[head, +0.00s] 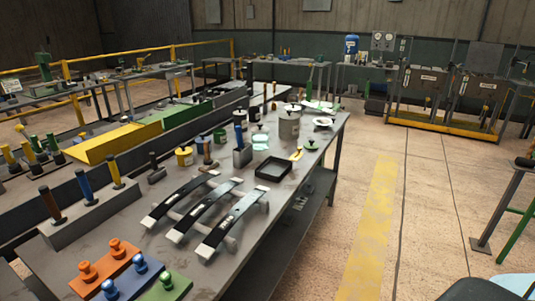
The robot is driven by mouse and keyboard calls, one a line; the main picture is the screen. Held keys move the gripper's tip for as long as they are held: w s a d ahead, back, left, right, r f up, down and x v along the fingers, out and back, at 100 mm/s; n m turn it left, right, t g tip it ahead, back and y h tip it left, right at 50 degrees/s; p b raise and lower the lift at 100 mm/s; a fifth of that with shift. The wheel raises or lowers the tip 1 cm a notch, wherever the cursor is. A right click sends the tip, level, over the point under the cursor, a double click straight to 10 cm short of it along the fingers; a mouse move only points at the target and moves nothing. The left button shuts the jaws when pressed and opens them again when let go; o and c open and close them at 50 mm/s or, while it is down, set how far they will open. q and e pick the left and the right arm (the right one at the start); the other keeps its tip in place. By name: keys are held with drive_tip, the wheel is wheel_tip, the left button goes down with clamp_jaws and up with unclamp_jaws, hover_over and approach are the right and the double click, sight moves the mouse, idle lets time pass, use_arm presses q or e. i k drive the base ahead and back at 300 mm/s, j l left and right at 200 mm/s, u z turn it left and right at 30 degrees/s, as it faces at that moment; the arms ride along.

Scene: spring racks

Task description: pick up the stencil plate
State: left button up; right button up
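I cannot make out for certain which thing is the stencil plate. On the long grey workbench (75,262), a flat pale green piece (261,141) lies near a black square tray (273,169). A flat whitish-green piece (318,106) lies at the far end, behind a round white dish (323,123). All are too small for any cut-out pattern to show. Neither of my grippers is in view.
Three curved leaf springs (220,222) lie across the near bench. Orange (103,261), blue and green knobbed blocks stand at its front edge. A grey pot (289,124) stands farther back. The floor right of the bench, with a yellow stripe (372,220), is clear.

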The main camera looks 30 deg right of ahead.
sight(293, 158)
drive_tip(key=i+l+u, duration=0.1)
drive_tip(key=l+u, duration=0.5)
drive_tip(key=l, duration=0.2)
drive_tip(key=l+u, duration=0.25)
drive_tip(key=l, duration=1.55)
drive_tip(key=l+u, duration=0.15)
drive_tip(key=l, duration=0.8)
drive_tip(key=k, duration=0.05)
